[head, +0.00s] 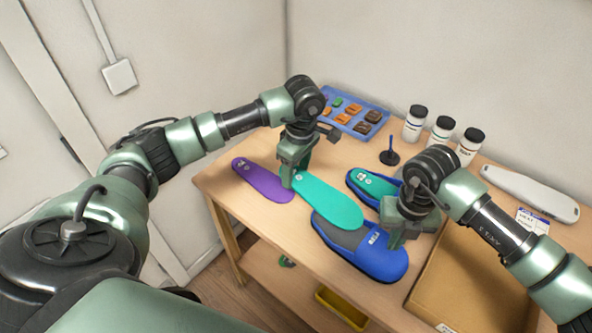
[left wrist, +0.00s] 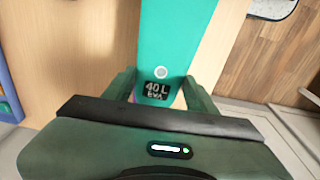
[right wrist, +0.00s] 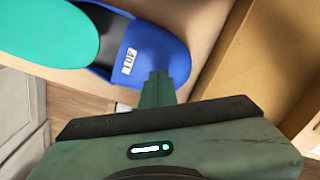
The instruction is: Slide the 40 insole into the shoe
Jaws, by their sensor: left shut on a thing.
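The teal insole (head: 330,202) is held at its heel end by my left gripper (head: 289,181), shut on it. Its label reads 40 L EVA in the left wrist view (left wrist: 180,35). Its far end reaches over the open heel side of a blue and grey shoe (head: 372,264); I cannot tell if it touches. The shoe lies on the table with its blue toe toward the right, and its tag looks like 40 L in the right wrist view (right wrist: 160,55). My right gripper (head: 396,243) has its fingers together at the shoe's toe; contact is unclear.
A purple insole (head: 262,181) lies left on the table. A second shoe (head: 361,179) with teal inside stands behind, partly hidden by my right arm. A blue tray (head: 345,104), several bottles and a grey device (head: 530,193) are at the back. A cardboard box (head: 450,262) is right.

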